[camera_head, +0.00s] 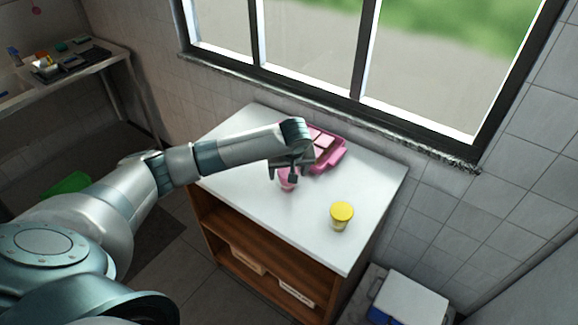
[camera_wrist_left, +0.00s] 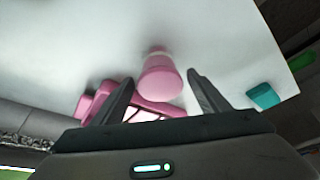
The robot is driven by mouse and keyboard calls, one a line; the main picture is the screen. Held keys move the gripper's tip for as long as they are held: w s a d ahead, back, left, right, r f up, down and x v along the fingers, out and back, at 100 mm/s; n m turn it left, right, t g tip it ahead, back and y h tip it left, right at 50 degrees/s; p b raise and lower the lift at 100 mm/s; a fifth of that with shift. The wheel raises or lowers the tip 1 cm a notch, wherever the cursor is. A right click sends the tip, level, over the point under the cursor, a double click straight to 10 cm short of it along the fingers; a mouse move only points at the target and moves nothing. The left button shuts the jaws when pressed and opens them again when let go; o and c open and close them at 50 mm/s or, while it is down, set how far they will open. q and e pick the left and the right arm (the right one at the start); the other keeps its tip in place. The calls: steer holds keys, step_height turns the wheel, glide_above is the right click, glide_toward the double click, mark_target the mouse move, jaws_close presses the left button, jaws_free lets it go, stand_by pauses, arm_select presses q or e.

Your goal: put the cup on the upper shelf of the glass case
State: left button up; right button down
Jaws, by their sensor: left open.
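A pink cup (camera_head: 287,185) stands on the white top of the cabinet, partly hidden by my left gripper (camera_head: 283,175) in the head view. In the left wrist view the cup (camera_wrist_left: 161,78) shows between the two dark fingers, near their tips. My left gripper (camera_wrist_left: 161,84) is open, and a gap shows between each finger and the cup. Whether the tips reach around the cup, I cannot tell. My right gripper is not in view. No glass case shows in either view.
A pink tray (camera_head: 333,157) lies behind the gripper, near the window sill. A yellow-lidded jar (camera_head: 341,215) stands at the front right of the white top (camera_head: 250,122). A teal block (camera_wrist_left: 263,96) shows at the right in the wrist view. A cooler box (camera_head: 410,298) is at lower right.

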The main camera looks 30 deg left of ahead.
arm_select(q)
steer(key=shift+s+d+r, duration=0.1)
steer(key=shift+d+r, duration=0.1)
steer(key=shift+r, duration=0.35)
steer(key=b+v, duration=0.2)
steer(key=v, duration=0.9)
steer(key=shift+a, duration=0.1)
